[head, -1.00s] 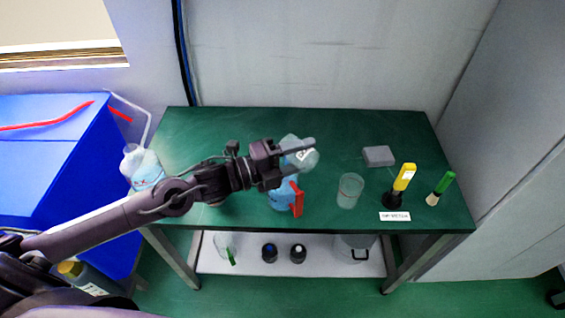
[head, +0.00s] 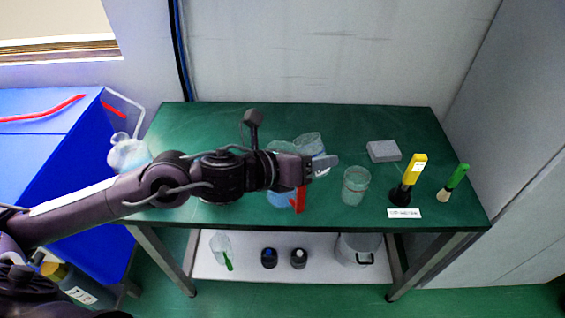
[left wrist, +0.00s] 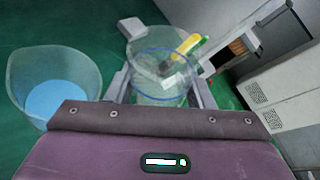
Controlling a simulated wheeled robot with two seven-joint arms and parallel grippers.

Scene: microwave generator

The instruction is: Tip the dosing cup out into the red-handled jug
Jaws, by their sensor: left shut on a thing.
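The red-handled jug stands on the green table, largely covered by my left arm in the head view; its red handle (head: 299,199) and blue contents (head: 278,200) show below the gripper. In the left wrist view a clear vessel (left wrist: 55,85) holding blue liquid, seemingly this jug, is left of the gripper. My left gripper (head: 325,163) is shut on the clear dosing cup (head: 309,145), above the table close to the jug. The cup (left wrist: 160,85) also shows between the fingers in the left wrist view. Its contents and exact tilt are unclear. My right gripper is not in view.
A clear beaker (head: 354,187) stands to the right. Beyond it are a yellow-handled tool in a black holder (head: 408,182), a green-handled brush (head: 453,183), a grey block (head: 383,151) and a white label (head: 404,213). A round flask (head: 127,153) is at the left. The table's back left is clear.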

